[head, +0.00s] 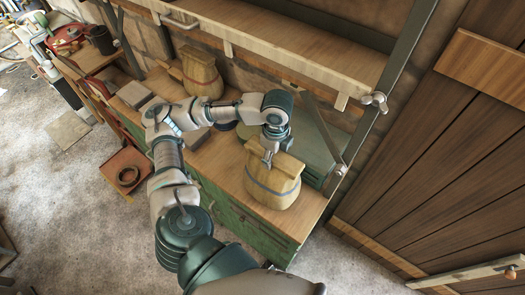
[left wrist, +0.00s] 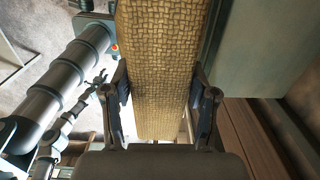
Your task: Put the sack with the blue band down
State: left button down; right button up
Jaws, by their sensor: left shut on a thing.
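The sack with the blue band (head: 277,190) is a plump tan woven sack with a flat top edge. It appears upright at the right end of the wooden bench top. My left gripper (head: 268,159) is shut on its top edge from above. In the left wrist view the sack's woven top (left wrist: 160,70) fills the space between the two fingers. I cannot tell whether the sack's base touches the bench. A small claw-like end, perhaps my right gripper (left wrist: 98,82), shows far off in the left wrist view; its jaws are too small to read.
The green-fronted bench (head: 228,184) has some bare top around the sack. Another tan sack (head: 201,72) stands at the back left, near a dark flat block (head: 135,94). A shelf (head: 300,45) with slanted metal posts overhangs the back. A plank door (head: 450,150) is at right.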

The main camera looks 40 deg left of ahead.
pick_arm(q)
jog(key=shift+f, duration=0.25)
jog(key=shift+a+f, duration=0.2)
jog(key=shift+f, duration=1.2)
jog(key=shift+c, duration=1.6)
grip_release()
jog(key=shift+s+d, duration=0.1)
jog(key=shift+d, duration=0.15)
notch_tip(320, 180, up, 12)
jog(key=shift+p, duration=0.7)
